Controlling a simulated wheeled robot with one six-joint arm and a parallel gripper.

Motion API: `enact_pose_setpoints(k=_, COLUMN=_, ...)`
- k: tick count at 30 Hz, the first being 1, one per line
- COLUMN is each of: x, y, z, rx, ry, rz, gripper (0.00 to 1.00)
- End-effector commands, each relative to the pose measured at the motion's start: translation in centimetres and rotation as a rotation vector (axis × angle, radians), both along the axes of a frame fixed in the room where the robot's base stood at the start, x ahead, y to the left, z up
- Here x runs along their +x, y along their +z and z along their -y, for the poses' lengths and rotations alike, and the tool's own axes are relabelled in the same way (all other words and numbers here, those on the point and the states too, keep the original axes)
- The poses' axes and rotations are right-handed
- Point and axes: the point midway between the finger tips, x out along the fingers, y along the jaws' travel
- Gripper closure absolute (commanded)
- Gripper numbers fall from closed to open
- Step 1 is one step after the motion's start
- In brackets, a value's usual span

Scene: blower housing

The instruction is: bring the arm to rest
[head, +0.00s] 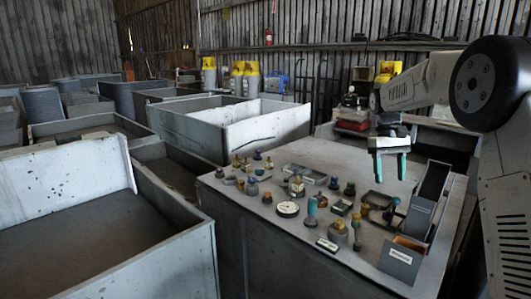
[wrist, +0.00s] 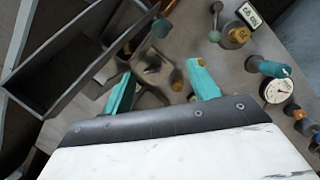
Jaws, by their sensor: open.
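My gripper (head: 389,165) hangs from my arm above the right part of the grey table (head: 290,232), fingers pointing down. Its two teal fingers are apart with nothing held between them. In the wrist view the gripper (wrist: 163,90) also shows open, with the table top and small items below it. In the head view it is clear of the things on the table.
Many small fittings, a round white dial (head: 288,209) and a teal-bodied item (head: 312,211) stand on the table. A long dark tray (head: 430,186) and a labelled bin (head: 400,259) line its right side. Large grey bins (head: 185,127) stand behind and left.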

Motion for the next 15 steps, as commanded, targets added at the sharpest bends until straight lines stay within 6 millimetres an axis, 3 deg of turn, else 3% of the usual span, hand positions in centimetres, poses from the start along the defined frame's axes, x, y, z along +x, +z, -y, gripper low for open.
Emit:
enact_pose_setpoints(k=1, x=-1.6, y=1.6, z=-0.7, rx=-0.002, ry=-0.001, rz=0.021, gripper=0.4)
enact_pose_setpoints(k=6, x=-6.7, y=4.9, z=-2.8, rx=-0.005, ry=-0.017, rz=0.08, gripper=0.4)
enact_pose_setpoints(k=15, x=-16.9, y=8.2, z=-6.0, rx=-0.001, ry=-0.045, rz=0.184, gripper=0.4)
